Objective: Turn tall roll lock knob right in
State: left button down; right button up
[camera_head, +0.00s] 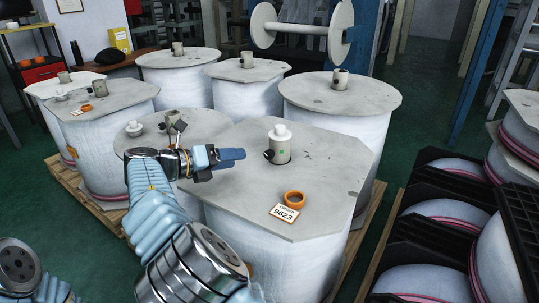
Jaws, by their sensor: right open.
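A black knob (268,155) sticks out from the lock's left side. My right gripper (226,160) is open and empty over the lid, left of the knob, with its blue fingers pointing right towards it. A gap shows between the fingers and the knob. My left gripper is not in view.
An orange ring (294,199) and a tag reading 9623 (284,213) lie on the front lid. Several other wrapped rolls with lids and locks stand close behind and left. Black racks (424,233) with rolls fill the right. Green floor lies between.

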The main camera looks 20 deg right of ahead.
aim_at(267, 155)
jog(key=b+x, duration=0.1)
jog(key=x, duration=0.9)
jog(key=shift+w+d+f, duration=0.1)
jog(key=shift+d, duration=0.3)
jog(key=shift+c, duration=0.3)
grip_shut()
